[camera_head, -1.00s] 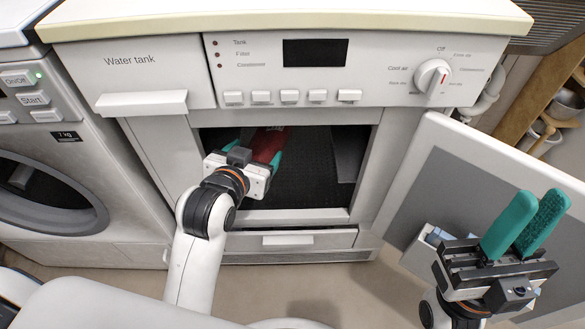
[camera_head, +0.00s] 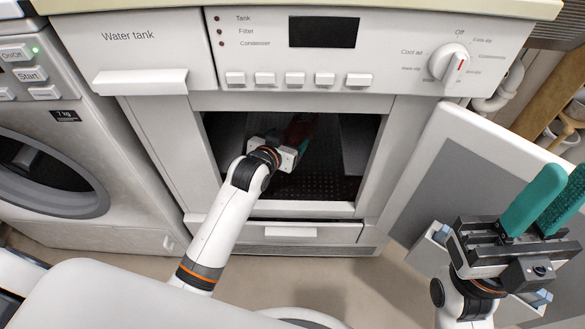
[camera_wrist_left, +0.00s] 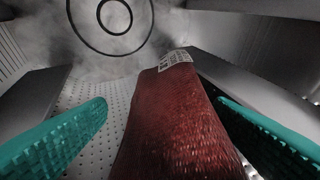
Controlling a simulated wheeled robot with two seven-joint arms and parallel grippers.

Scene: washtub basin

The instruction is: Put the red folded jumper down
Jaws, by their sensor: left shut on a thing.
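The red folded jumper (camera_head: 299,128) is inside the dark dryer drum compartment, partly hidden by my left gripper in the head view. In the left wrist view the jumper (camera_wrist_left: 170,125) is a long red knit bundle with a small white printed label at its far end. My left gripper (camera_head: 292,140) reaches through the opening and is shut on the jumper, with a teal finger on each side. I cannot tell whether the jumper touches the floor. My right gripper (camera_head: 545,205) is empty, its teal fingers slightly apart, outside at the right.
The dryer's perforated floor (camera_head: 310,185) is clear around the jumper. The opening has side walls and a front sill (camera_head: 300,208). The open door (camera_head: 460,165) stands at the right, behind my right gripper. A washing machine (camera_head: 60,170) stands at the left.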

